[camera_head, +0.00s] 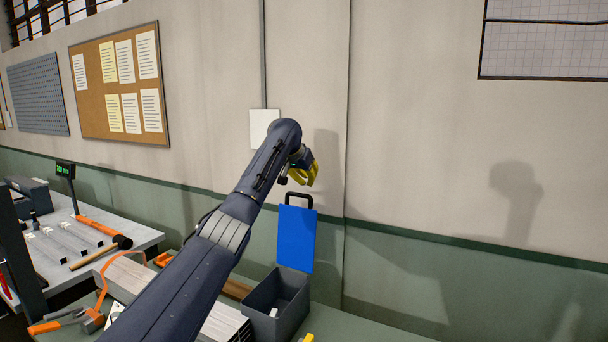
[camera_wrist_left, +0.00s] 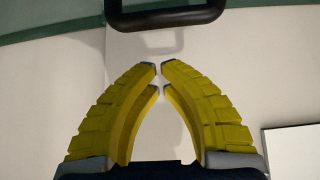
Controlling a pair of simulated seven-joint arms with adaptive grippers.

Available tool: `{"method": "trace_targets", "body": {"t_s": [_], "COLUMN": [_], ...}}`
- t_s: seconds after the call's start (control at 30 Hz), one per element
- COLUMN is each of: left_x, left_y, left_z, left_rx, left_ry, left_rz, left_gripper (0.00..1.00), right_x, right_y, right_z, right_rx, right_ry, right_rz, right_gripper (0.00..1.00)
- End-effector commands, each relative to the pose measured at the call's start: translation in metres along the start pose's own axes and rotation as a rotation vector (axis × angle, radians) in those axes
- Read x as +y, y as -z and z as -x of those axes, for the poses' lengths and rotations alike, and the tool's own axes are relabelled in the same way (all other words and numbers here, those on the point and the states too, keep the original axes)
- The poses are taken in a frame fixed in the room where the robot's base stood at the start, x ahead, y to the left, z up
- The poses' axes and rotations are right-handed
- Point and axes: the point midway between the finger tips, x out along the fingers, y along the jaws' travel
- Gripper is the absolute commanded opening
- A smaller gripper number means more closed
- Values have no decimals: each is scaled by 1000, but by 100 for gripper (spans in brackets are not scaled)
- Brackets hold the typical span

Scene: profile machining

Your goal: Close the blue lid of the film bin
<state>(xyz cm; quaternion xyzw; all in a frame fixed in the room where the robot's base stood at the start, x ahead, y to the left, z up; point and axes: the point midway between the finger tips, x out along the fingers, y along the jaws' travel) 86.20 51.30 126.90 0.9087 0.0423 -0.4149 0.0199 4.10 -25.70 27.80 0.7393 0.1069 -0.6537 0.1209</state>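The film bin (camera_head: 276,311) is a dark grey open box on the green bench. Its blue lid (camera_head: 296,239) stands upright at the bin's back edge, open, with a black loop handle (camera_head: 299,195) on top. The handle also shows at the top edge of the left wrist view (camera_wrist_left: 168,23). My left gripper (camera_head: 304,177) is just above the handle, near the wall, apart from it. Its yellow fingers (camera_wrist_left: 158,72) have their tips almost together, with nothing between them.
A pale stack of profiles (camera_head: 226,322) lies left of the bin, partly hidden by my left arm. Orange-handled tools (camera_head: 62,325) lie farther left. A grey side table (camera_head: 140,235) holds a hammer (camera_head: 104,230) and a scale display (camera_head: 65,170). The wall stands close behind the lid.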

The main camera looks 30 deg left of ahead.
Motion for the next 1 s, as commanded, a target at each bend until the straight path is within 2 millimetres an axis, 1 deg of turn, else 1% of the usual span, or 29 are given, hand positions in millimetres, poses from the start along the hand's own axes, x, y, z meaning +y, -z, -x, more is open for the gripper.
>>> {"method": "trace_targets", "body": {"t_s": [0.1, 0.4, 1.0], "left_x": [0, -1, -1], "left_y": [0, -1, -25], "left_z": [-14, -37, -17], "left_rx": [0, 1, 2], "left_ry": [2, 2, 1], "left_rz": [2, 0, 0], "left_gripper": [0, 0, 0], "right_x": [0, 0, 0], "right_y": [0, 0, 0], "right_z": [0, 0, 0], "right_rx": [0, 0, 0], "right_ry": [0, 0, 0], "right_rz": [0, 0, 0], "right_gripper": [44, 44, 44]}}
